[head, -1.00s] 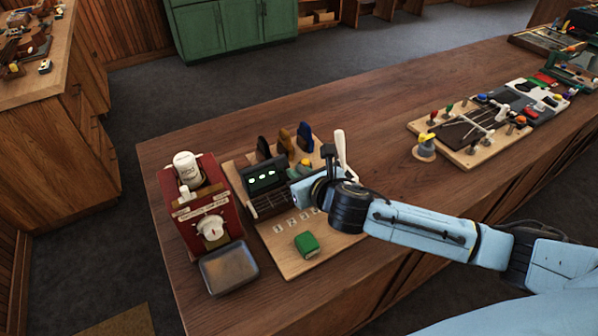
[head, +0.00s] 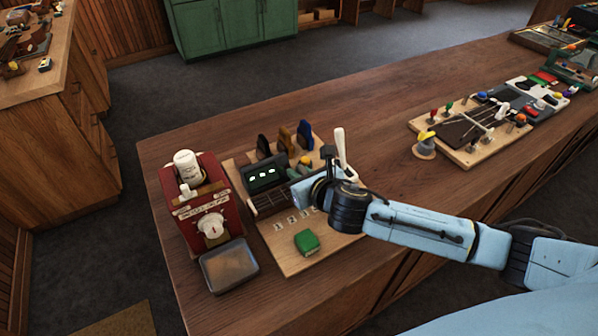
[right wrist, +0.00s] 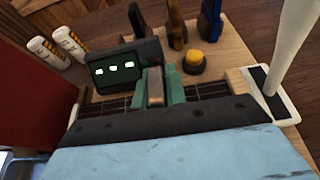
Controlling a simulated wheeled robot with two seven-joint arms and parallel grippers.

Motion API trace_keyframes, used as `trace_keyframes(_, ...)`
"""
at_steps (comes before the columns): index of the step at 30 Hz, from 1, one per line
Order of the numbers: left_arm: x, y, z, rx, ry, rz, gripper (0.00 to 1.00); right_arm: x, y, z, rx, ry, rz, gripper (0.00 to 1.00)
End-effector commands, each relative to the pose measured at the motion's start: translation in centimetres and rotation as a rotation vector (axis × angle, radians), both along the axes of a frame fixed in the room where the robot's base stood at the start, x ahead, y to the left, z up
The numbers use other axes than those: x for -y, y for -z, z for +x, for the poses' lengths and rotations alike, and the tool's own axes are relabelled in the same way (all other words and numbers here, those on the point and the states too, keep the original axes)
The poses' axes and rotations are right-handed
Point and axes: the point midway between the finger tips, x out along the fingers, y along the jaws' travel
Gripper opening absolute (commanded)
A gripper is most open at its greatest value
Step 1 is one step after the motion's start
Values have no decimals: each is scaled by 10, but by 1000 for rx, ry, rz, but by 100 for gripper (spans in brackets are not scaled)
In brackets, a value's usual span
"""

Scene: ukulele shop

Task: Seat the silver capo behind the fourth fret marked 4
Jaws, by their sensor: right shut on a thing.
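My right gripper (head: 298,172) reaches in from the right over the wooden board and hides part of it. In the right wrist view its green fingers (right wrist: 157,88) are shut on a greyish metal piece, which looks like the silver capo (right wrist: 155,92). The capo is over the dark fretted neck (right wrist: 208,92), which shows on both sides of the fingers. Whether it touches the neck I cannot tell. The neck also shows in the head view (head: 268,203). Small number tiles (head: 292,219) lie in front of it, too small to read surely. My left gripper is not in view.
A black display (head: 264,176) with three green lights stands behind the neck. Black, brown and blue upright pieces (head: 284,140) line the board's back. A yellow button (right wrist: 194,58), a white lever (head: 340,145), a green block (head: 306,242) and a red device (head: 203,213) stand around.

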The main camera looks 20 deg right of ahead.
Motion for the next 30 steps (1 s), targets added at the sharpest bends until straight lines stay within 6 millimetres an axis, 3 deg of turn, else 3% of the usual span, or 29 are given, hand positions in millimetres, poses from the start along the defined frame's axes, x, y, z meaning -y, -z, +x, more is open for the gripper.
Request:
trace_keyframes(7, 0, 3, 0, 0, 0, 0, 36, 0, 6, 0, 0, 0, 1, 0)
trace_keyframes(8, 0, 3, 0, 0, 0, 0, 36, 0, 5, 0, 0, 0, 1, 17)
trace_keyframes(9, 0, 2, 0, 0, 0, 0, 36, 0, 5, 0, 0, 0, 1, 22)
trace_keyframes(19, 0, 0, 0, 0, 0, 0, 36, 0, 3, -2, -1, 0, 0, 22)
trace_keyframes(30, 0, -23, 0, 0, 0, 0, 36, 4, -10, -29, -1, 0, -1, 22)
